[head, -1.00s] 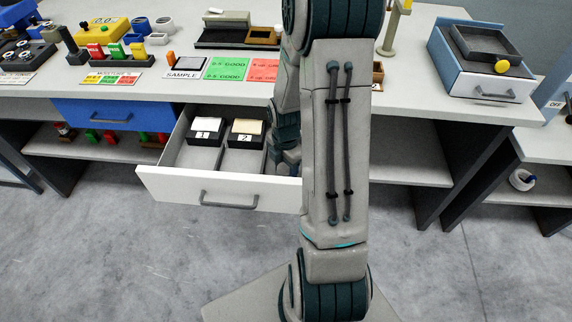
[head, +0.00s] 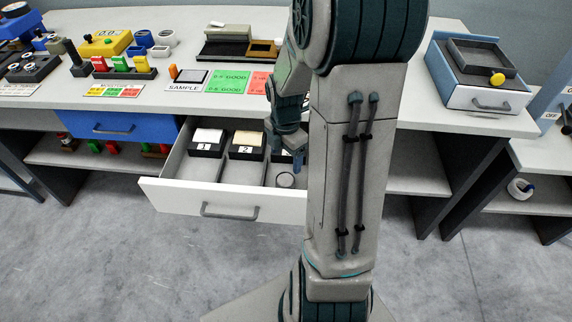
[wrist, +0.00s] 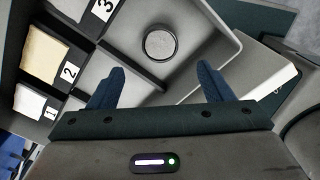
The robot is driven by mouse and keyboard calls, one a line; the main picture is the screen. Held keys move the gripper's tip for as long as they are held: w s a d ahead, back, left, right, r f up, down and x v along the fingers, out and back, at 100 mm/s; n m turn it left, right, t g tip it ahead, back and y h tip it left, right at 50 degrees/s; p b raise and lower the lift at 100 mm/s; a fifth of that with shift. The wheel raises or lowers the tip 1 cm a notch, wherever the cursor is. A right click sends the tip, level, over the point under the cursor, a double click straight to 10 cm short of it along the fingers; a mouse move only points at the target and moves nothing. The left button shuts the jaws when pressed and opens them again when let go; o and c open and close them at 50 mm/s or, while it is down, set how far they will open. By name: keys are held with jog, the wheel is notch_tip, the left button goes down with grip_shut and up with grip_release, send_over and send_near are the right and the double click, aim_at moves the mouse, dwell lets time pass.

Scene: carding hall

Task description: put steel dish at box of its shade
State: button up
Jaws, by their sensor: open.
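A small round steel dish (wrist: 159,43) with a dark rim lies on the drawer floor, in the compartment in front of the box marked 3 (wrist: 104,8). Box 1 (head: 207,141) has a white top and box 2 (head: 246,143) a cream top. Box 3's top is mostly cut off or hidden behind my arm, so its shade is unclear. My gripper (wrist: 162,70) is open and empty above the drawer, its blue fingers apart, pointing toward the dish without holding it.
The white drawer (head: 228,209) is pulled out below the worktop. A blue closed drawer (head: 115,126) is to its left. Green and red cards (head: 228,82), a yellow scale (head: 105,43) and small cups stand on the worktop. A blue-white box (head: 478,95) with a dark tray is at right.

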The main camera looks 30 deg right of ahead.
jog(key=s+a+r+m+t, duration=0.2)
jog(key=s+a+r+m, duration=1)
jog(key=m, duration=0.8)
jog(key=shift+r, duration=0.85)
